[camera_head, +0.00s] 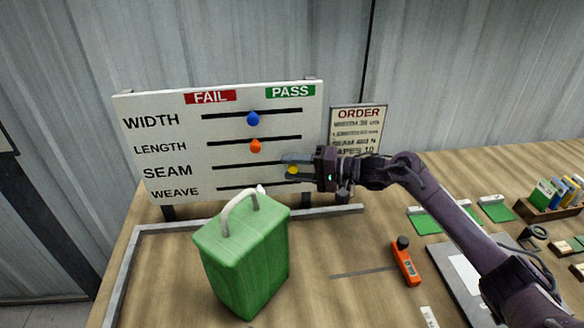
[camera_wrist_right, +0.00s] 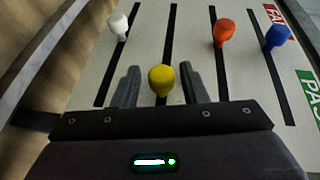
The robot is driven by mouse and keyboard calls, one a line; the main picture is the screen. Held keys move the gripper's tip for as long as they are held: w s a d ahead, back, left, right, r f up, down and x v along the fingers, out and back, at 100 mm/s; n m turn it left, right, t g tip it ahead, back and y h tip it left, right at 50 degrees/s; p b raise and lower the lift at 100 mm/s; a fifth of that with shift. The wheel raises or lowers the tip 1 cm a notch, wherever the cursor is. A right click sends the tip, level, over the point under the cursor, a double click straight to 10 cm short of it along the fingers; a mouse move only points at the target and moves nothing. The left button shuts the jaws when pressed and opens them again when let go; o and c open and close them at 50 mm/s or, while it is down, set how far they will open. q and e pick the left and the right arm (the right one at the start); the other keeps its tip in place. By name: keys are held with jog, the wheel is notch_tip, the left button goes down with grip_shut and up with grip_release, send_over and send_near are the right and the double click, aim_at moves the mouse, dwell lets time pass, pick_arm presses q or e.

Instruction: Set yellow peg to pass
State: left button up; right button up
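The white board (camera_head: 150,106) has four slots under a red FAIL label (camera_head: 210,97) and a green PASS label (camera_head: 290,91). The yellow peg (camera_head: 292,170) is in the SEAM slot, near its PASS-side end. My right gripper (camera_head: 289,161) is at this peg, reaching in from the right. In the right wrist view, the yellow peg (camera_wrist_right: 161,80) stands between the fingers of my right gripper (camera_wrist_right: 159,82), with a visible gap on each side; the fingers are open. My left gripper is not in view.
The blue peg (camera_head: 252,118) and orange peg (camera_head: 255,146) sit mid-slot above. A white peg (camera_wrist_right: 118,24) is in the neighbouring slot. A green sack-shaped container (camera_head: 245,255) stands in front of the board. An orange-handled tool (camera_head: 406,262) lies on the table to the right.

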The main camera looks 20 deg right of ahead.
jog(key=shift+s, duration=0.1)
jog(key=shift+b+v, duration=0.85)
jog(key=shift+v, duration=3.05)
